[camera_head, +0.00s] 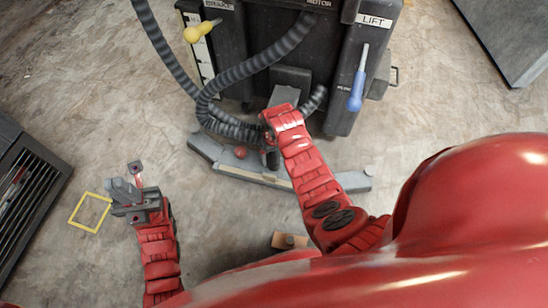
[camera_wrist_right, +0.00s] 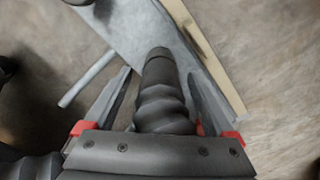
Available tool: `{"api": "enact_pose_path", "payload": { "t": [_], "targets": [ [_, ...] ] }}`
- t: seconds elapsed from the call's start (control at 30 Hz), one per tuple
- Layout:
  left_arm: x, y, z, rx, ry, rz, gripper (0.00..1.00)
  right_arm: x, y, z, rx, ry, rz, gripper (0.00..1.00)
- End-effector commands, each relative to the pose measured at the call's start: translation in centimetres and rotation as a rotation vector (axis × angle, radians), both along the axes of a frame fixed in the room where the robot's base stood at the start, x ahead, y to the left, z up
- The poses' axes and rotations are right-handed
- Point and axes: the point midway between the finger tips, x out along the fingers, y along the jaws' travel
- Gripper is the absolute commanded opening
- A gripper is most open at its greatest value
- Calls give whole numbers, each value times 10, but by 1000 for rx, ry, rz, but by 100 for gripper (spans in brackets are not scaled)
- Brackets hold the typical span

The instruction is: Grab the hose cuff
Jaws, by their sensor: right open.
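The ribbed dark hose (camera_head: 228,80) hangs from the machine and loops down to the floor area in front of it. Its smooth dark end, which looks like the hose cuff (camera_wrist_right: 158,65), lies between the fingers of my right gripper (camera_wrist_right: 160,90) in the wrist view. The gripper is open around it, with a gap visible on both sides. In the head view my right gripper (camera_head: 270,135) is over the hose end, and my arm hides part of it. My left gripper (camera_head: 125,187) is apart, at the lower left; its jaw opening is unclear.
The dark machine (camera_head: 262,45) stands ahead, with a yellow handle (camera_head: 202,31) and a blue handle (camera_head: 357,90). A low grey bar (camera_head: 215,155) crosses the floor under the hose end. A vented box (camera_head: 28,190) stands at left.

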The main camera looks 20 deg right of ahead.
Motion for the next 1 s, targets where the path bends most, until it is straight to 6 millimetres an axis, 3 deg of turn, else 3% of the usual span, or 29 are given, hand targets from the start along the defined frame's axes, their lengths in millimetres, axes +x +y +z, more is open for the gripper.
{"api": "enact_pose_path", "payload": {
  "t": [0.13, 0.6, 1.0],
  "targets": [
    [0, 0, -1, 0, 5, 1, 0, 0, 0, 1, 0, 0, 0, 87],
    [1, 0, -1, 1, 7, 1, 0, 0, 0, 1, 0, 0, 0, 3],
    [3, -1, -6, 15, 36, 9, 0, 0, 0, 5, 0, -1, 0, 0]
  ]
}}
